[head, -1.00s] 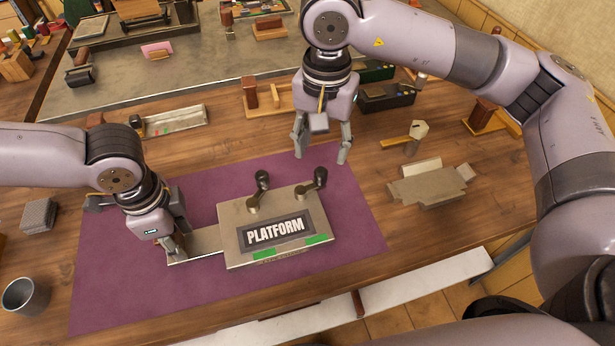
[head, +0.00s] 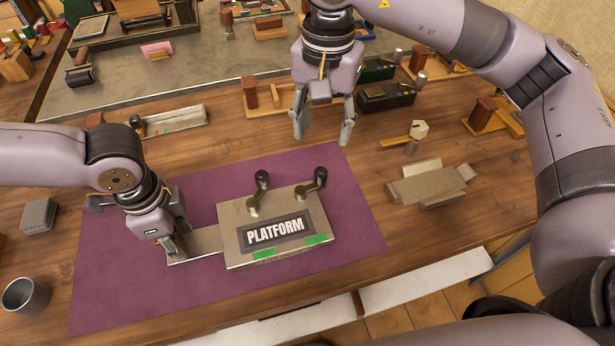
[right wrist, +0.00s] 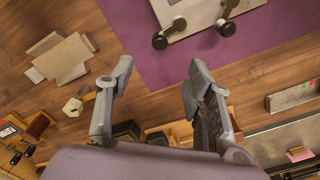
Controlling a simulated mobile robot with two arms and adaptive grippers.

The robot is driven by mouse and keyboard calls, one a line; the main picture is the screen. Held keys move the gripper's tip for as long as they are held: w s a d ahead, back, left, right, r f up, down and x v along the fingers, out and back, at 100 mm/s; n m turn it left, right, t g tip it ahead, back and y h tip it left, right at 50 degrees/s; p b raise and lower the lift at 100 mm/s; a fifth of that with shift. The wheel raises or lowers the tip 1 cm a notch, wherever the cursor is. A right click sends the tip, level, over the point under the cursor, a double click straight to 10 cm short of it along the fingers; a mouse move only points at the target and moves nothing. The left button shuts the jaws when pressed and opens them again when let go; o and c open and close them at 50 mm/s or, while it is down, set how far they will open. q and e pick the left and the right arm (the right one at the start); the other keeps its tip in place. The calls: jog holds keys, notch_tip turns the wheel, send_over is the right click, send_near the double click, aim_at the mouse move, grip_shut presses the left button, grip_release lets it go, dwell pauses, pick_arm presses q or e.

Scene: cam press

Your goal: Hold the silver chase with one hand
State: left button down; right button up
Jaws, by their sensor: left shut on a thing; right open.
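The silver chase (head: 232,258) is a flat plate on the purple mat (head: 120,290), with a block labelled PLATFORM (head: 275,231), green strips along its near edge and two dark-knobbed cam levers (head: 256,192) on its far side. A flat bar (head: 200,244) sticks out of its left side. My left gripper (head: 176,253) is shut on the chase at this bar's left end. My right gripper (head: 323,136) is open and empty, above the table beyond the mat's far edge. In the right wrist view its fingers (right wrist: 158,105) are spread, with the levers (right wrist: 194,33) at the top.
A grey-beige block (head: 428,186) lies right of the mat, with a small hammer-like tool (head: 404,137) behind it. A metal cup (head: 25,296) and a grey block (head: 39,215) stand at the left. Trays and boxes line the back. The mat's right part is clear.

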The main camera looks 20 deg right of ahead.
notch_tip(320, 180, up, 10)
jog(key=shift+r, duration=0.2)
dwell(0.5)
pick_arm(q)
jog(key=c, duration=1)
grip_release()
pick_arm(e)
jog(key=shift+f, duration=0.1)
pick_arm(q)
jog(key=shift+r+p, duration=2.5)
jog(key=shift+r, duration=0.55)
pick_arm(e)
notch_tip(320, 180, up, 5)
jog(key=shift+r, duration=0.1)
pick_arm(q)
jog(key=shift+o, duration=0.2)
jog(key=o, duration=0.5)
jog(key=shift+f, duration=0.1)
